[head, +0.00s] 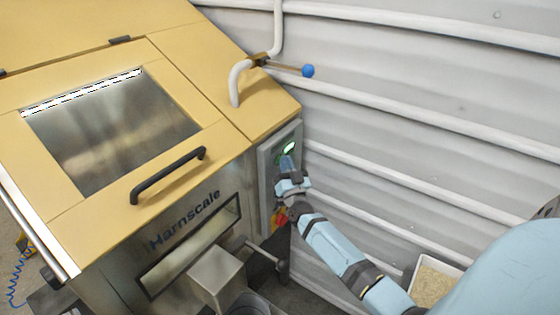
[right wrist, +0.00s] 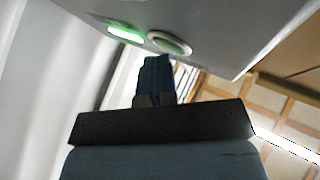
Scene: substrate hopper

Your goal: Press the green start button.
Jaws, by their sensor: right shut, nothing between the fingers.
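The grey control panel (head: 266,168) is on the front right corner of the yellow hopper. A lit green element (head: 288,148) glows near its top. My right gripper (head: 287,164) is shut and empty, just below the green light in the head view. In the right wrist view its closed fingertips (right wrist: 157,60) point at the panel, close to the round button. I cannot tell whether they touch it. My left gripper is not in view.
A red control (head: 281,216) is low on the panel, partly behind my right wrist. A lever with a dark knob (head: 282,266) sticks out below. A blue-knobbed rod (head: 307,71) is above the panel. A ribbed grey wall stands right. A pale tray (head: 433,279) lies lower right.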

